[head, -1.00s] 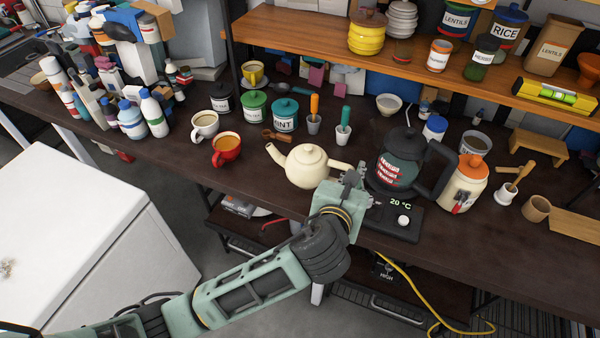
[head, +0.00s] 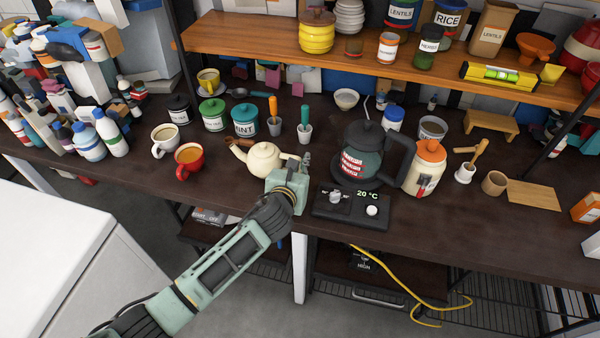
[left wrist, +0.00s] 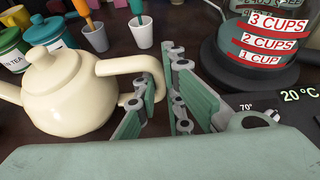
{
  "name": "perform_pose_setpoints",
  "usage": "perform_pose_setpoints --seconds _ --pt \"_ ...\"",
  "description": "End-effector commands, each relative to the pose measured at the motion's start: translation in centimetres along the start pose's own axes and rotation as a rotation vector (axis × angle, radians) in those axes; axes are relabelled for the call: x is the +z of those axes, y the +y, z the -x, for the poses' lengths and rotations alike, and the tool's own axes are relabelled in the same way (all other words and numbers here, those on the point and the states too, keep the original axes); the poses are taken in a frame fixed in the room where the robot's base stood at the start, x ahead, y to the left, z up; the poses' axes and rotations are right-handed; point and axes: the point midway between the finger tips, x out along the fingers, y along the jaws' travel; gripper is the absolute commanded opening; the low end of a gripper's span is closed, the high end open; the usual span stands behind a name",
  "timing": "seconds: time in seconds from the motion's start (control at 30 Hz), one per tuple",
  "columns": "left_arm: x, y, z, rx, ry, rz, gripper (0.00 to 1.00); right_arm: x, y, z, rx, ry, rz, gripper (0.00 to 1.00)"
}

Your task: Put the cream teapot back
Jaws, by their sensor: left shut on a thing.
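The cream teapot (head: 264,158) is upright at the middle of the dark counter, spout to the left and handle to the right. I cannot tell whether its base touches the counter. My left gripper (head: 303,168) comes in from the front and is shut on the teapot's handle. In the left wrist view the teapot (left wrist: 68,92) is at the left, its handle running to the fingers (left wrist: 160,105), which partly hide it. My right gripper is in neither view.
A red mug (head: 188,159) and white mug (head: 165,140) stand left of the teapot. Behind it are a wooden scoop (head: 238,143), a teal canister (head: 245,120) and small pots. A kettle (head: 362,158) and its control base (head: 350,208) are close on the right. A shelf (head: 270,42) overhangs the back.

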Motion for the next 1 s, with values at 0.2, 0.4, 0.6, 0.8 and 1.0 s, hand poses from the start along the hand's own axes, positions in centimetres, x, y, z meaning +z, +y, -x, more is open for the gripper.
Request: perform_pose_setpoints --seconds 0.2,0.4,0.6,0.8,1.0 --pt "-1.8 -0.1 -0.8 -0.002 -0.004 -0.002 0.00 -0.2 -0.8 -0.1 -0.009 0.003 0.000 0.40" --pt "-1.8 -0.1 -0.8 -0.001 -0.005 -0.003 0.00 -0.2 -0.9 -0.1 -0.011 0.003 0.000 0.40" --pt "-2.4 0.0 -0.9 0.001 0.001 -0.001 0.10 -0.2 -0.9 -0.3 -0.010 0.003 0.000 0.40" --pt "-2.4 0.0 -0.9 0.000 0.001 0.000 0.27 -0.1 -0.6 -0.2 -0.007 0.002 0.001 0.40" --pt "-2.4 0.0 -0.9 0.000 0.001 0.000 0.27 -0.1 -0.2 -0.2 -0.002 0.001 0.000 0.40"
